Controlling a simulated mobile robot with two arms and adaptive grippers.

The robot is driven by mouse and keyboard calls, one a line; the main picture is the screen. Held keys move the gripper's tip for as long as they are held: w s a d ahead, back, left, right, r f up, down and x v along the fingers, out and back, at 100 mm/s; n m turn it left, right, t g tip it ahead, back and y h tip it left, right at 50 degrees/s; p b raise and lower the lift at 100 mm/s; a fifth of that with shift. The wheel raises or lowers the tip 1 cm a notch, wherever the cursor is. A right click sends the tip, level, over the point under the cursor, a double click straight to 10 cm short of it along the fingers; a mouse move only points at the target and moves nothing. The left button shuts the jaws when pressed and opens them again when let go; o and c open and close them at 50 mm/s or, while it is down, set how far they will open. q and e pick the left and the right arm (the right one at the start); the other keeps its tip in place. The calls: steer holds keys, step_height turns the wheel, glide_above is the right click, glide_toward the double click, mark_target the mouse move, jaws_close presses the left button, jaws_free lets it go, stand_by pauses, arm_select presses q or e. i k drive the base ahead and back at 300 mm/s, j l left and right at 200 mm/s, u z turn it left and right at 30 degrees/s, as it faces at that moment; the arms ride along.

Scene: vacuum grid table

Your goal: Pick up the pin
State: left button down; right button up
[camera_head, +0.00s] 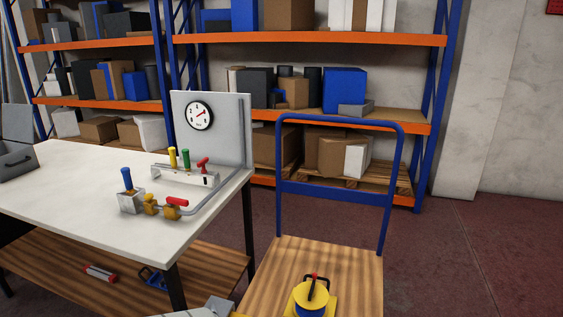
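On the white tabletop, a blue upright peg (126,178) stands in a small light metal block (131,202). Behind it, a yellow peg (172,156) and a green peg (186,158) stand upright on a pale bracket (184,174). I cannot tell which of these the pin is. A red-handled valve (203,166) is at the bracket's right end. Another red-handled valve (174,207) sits on the grey pipe beside the metal block.
The white table (75,190) has free room left of the fittings. A gauge panel (231,128) stands at its back right. A blue-framed cart (330,251) carries a yellow round device (311,296). A grey case (14,160) is at left; loaded shelving stands behind.

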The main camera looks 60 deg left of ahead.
mark_target(202, 163)
steer(key=u, duration=2.45)
steer(key=k+l+z, duration=0.15)
steer(key=k, duration=0.25)
steer(key=k+l+z, duration=0.2)
steer(key=k, duration=0.2)
steer(key=k+l+z, duration=0.15)
steer(key=k, duration=0.25)
steer(key=j+z, duration=0.2)
steer(key=z, duration=0.3)
steer(key=j+z, duration=0.25)
steer(key=z, duration=0.2)
steer(key=j+z, duration=0.15)
steer(key=j, duration=0.25)
steer(key=k+j+z, duration=0.1)
steer(key=j, duration=0.3)
steer(key=k+j+z, duration=0.15)
steer(key=j, duration=0.25)
steer(key=j+z, duration=0.1)
steer(key=j, duration=0.3)
steer(key=k+j+z, duration=0.15)
steer(key=j, duration=0.25)
steer(key=k+j+z, duration=0.1)
steer(key=j, duration=0.25)
